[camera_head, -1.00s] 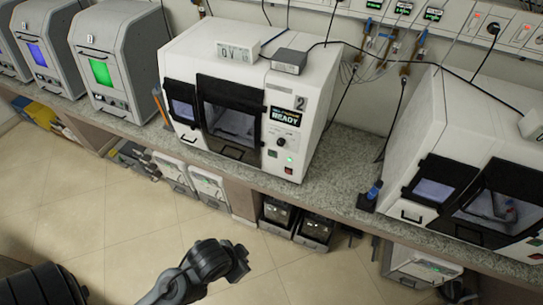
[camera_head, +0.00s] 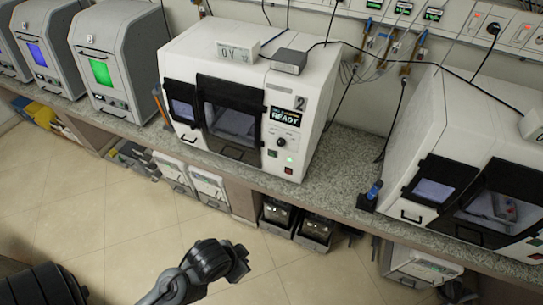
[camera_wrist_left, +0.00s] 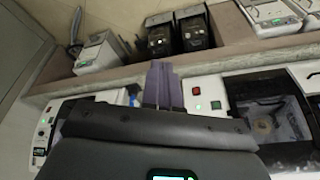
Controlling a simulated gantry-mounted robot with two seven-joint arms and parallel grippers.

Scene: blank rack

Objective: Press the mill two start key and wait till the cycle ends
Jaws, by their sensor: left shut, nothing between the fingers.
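Mill two (camera_head: 250,78), a white machine marked 2 with black-framed windows, stands on the bench in the head view. Its display (camera_head: 285,116) reads READY. In the left wrist view, the picture is turned over, with the red key (camera_wrist_left: 196,90) and green key (camera_wrist_left: 216,104) right of my left gripper (camera_wrist_left: 162,68). Its dark fingers are together and empty, apart from the keys in the picture. My right gripper is not identifiable.
A similar white mill (camera_head: 465,115) stands to the right on the bench, with a blue-topped item (camera_head: 373,190) between. A grey box (camera_head: 289,62) with cables lies on mill two. Black boxes (camera_head: 315,230) stand below the bench. The floor in front is clear.

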